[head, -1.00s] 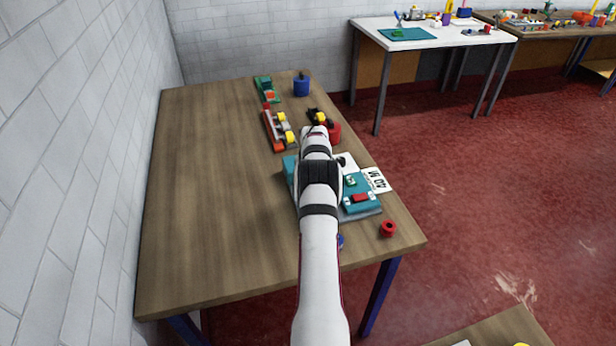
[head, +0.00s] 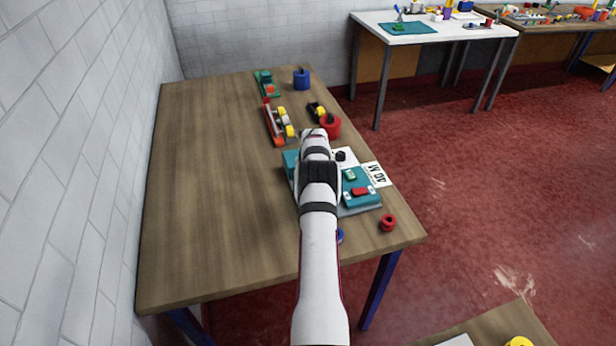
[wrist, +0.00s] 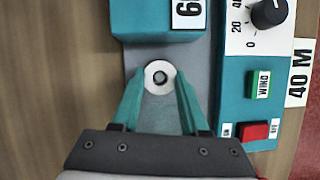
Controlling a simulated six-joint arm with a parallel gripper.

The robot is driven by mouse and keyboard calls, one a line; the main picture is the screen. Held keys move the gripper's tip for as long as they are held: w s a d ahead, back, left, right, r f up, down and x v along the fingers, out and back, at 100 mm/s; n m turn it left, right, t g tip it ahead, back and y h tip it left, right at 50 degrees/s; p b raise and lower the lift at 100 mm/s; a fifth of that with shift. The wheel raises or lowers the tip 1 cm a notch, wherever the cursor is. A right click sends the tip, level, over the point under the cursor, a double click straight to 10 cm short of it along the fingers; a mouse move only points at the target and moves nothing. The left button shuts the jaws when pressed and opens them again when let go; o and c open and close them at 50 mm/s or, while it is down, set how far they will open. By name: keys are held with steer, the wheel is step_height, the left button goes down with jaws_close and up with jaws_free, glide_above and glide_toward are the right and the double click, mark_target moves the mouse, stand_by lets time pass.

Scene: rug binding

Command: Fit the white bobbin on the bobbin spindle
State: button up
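In the wrist view a white bobbin (wrist: 149,70), seen end-on as a round disc, lies between the tips of my gripper (wrist: 160,82). The two teal fingers stand close along its left and right sides and appear to be shut on it. A round grey end with a dark rim shows in the bobbin's hole. It looks like the bobbin spindle (wrist: 160,77), but how far down the bobbin sits cannot be seen. Below is the grey plate (wrist: 196,62) of the teal winder (wrist: 157,22). In the head view my arm hides the bobbin and fingers.
The winder's control panel, with a black knob (wrist: 269,13), green button (wrist: 259,84) and red switch (wrist: 254,131), is right of my fingers. Several coloured objects stand farther back. The table's left side (head: 205,190) is clear.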

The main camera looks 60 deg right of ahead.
steer(key=o, duration=0.5)
steer(key=shift+r, duration=0.15)
steer(key=v, duration=1.5)
steer(key=shift+s+a+r, duration=0.1)
steer(key=shift+a+r, duration=0.15)
